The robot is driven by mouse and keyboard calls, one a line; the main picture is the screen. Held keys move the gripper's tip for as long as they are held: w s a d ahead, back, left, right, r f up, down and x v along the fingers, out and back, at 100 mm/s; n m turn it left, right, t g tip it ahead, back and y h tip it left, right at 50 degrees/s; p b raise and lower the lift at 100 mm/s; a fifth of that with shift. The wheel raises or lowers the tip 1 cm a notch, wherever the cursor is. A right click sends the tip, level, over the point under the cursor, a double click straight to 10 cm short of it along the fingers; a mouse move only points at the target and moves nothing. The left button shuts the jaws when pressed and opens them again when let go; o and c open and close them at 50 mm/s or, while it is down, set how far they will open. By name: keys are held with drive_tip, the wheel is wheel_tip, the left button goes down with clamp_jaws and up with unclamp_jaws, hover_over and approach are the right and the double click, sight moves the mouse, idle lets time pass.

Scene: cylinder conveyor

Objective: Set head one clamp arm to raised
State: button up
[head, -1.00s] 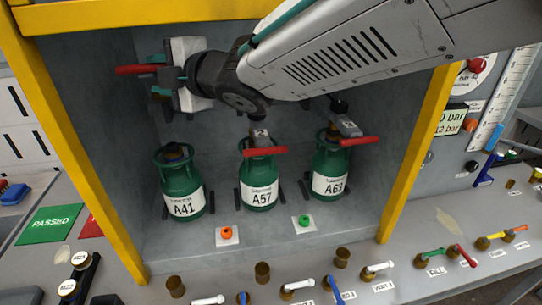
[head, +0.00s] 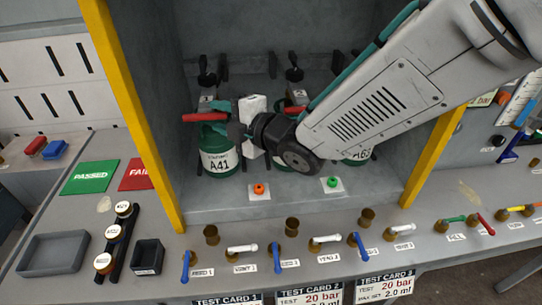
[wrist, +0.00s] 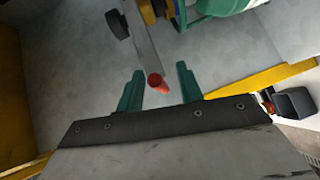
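My gripper (wrist: 160,68) is open in the wrist view, its two teal fingers apart with gaps on either side of a red handle (wrist: 156,83). That handle ends a grey clamp arm (wrist: 146,40). In the head view this red handle (head: 202,117) points left, just above the top of green cylinder A41 (head: 219,160) on head one, with grey clamp parts (head: 207,97) behind it. My gripper comes in from the right at the handle. I cannot tell the clamp arm's exact angle. My arm hides most of the middle cylinder and part of A63 (head: 360,157).
A yellow post (head: 130,110) edges the bay on the left, another (head: 431,160) on the right. Orange (head: 259,189) and green (head: 332,182) buttons sit in front of the cylinders. Valve levers line the bench front. A grey tray (head: 53,255) stands at left.

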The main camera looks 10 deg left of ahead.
drive_tip(key=v, duration=0.7)
drive_tip(key=w+d+f+m+h, duration=0.2)
drive_tip(key=d+f+m+h, duration=0.4)
drive_tip(key=d+f+m, duration=0.1)
drive_tip(key=shift+d+f+m+h, duration=0.4)
drive_tip(key=shift+f, duration=0.05)
